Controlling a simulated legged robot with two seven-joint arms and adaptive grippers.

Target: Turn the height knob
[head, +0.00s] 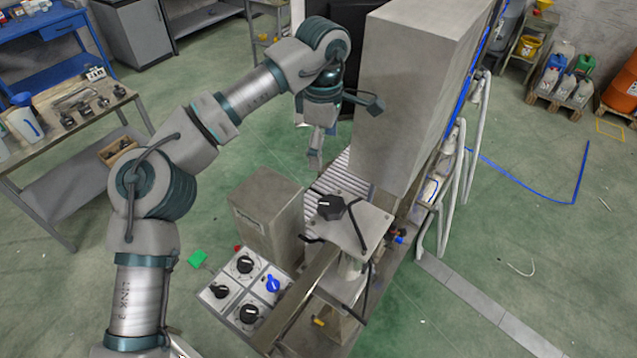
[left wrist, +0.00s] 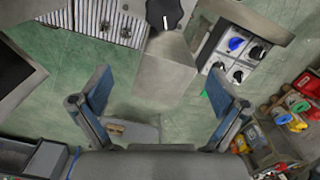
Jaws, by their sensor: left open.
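A large black knob (head: 330,207) sits on a grey metal plate (head: 362,222) on the machine; it shows at the top edge of the left wrist view (left wrist: 164,14). A panel (head: 212,297) beside it carries black knobs (head: 245,264) and one blue knob (head: 273,283); it also shows in the left wrist view (left wrist: 252,42). No label tells which one is the height knob. My left gripper (head: 316,160) hangs beyond the large black knob, apart from it. In the left wrist view its two fingers (left wrist: 160,92) are spread with nothing between them. My right gripper is out of view.
A tall grey machine housing (head: 410,90) stands close to the right of my left gripper. A grey box (head: 267,213) stands behind the panel. A workbench (head: 65,180) with tools is at the left. Green floor is open between the bench and machine.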

